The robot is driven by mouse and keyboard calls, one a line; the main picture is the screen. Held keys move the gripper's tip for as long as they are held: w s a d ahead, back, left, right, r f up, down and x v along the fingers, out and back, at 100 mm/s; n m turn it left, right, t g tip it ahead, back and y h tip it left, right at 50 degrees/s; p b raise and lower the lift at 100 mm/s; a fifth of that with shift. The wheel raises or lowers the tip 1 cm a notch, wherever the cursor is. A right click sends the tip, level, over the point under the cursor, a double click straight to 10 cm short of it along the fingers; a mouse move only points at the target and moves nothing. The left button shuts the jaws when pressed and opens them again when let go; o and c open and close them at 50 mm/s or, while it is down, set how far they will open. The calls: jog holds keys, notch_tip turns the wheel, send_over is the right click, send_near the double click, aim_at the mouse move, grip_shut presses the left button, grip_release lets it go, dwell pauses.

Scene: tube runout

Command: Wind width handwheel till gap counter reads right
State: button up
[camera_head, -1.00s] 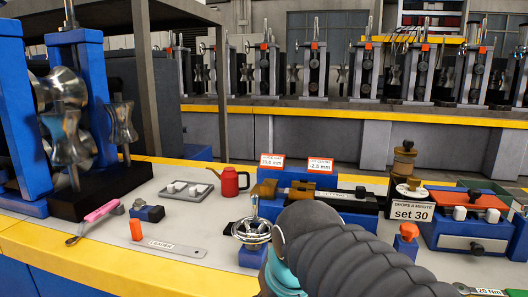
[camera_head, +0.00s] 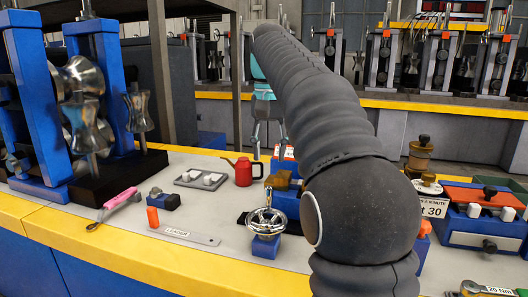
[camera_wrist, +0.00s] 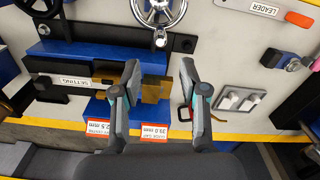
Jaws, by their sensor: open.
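The silver width handwheel (camera_head: 265,221) stands on a small blue block at the front of the bench. It also shows at the top edge of the wrist view (camera_wrist: 158,10), partly cut off. My gripper (camera_head: 270,145) hangs fingers down, beyond the handwheel and apart from it. In the wrist view my gripper (camera_wrist: 160,75) is open, with nothing between its fingers. Two red-edged counter cards show upside down below it: one (camera_wrist: 156,129) seems to read 39.0 mm, the other (camera_wrist: 101,125) 2.5 mm. In the head view my arm hides most of the cards.
A blue block with brass pieces (camera_wrist: 90,60) and a SETTING label lies beside the handwheel. A red can (camera_head: 243,171), a grey tray (camera_head: 202,178), a LEADER strip (camera_head: 185,235) and a pink-handled tool (camera_head: 113,203) lie left. Roller stands (camera_head: 85,100) rise at far left.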

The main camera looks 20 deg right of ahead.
aim_at(269, 186)
jog(key=shift+w+f, duration=0.1)
jog(key=shift+f, duration=4.7)
jog(key=shift+f, duration=0.1)
jog(key=shift+c, duration=0.2)
grip_shut()
